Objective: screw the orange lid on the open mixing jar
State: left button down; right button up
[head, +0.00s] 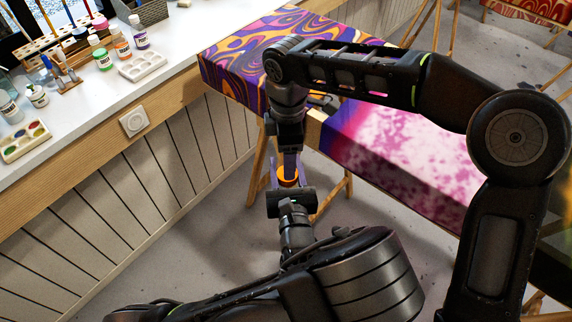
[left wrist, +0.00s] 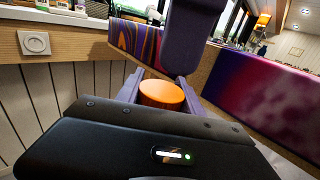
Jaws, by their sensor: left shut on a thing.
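The orange lid (head: 288,174) is between the fingers of my left gripper (head: 288,187), low in front of the tables. In the left wrist view the lid (left wrist: 162,95) looks level, its round top up, with a finger on each side. My left gripper (left wrist: 158,92) is shut on the orange-topped thing. I cannot make out the mixing jar; whether it is under the lid is hidden. My right gripper (head: 289,150) points down just above the lid. Its dark part (left wrist: 195,40) fills the top middle of the left wrist view. I cannot tell its opening or contact with the lid.
A white counter (head: 150,90) with bottles, brushes and paint trays runs along the left wall. A table with swirl-patterned silk (head: 222,75) and one with pink and purple silk (head: 400,150) stand behind and right of the grippers. Wooden trestle legs (head: 257,165) are close by.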

aim_at(287, 183)
jog(key=shift+f, duration=2.6)
jog(key=shift+c, duration=0.3)
grip_shut()
jog(key=m, duration=0.3)
jog(key=shift+m, duration=0.3)
jog(key=shift+o, duration=0.7)
grip_release()
jog(key=shift+r, duration=0.1)
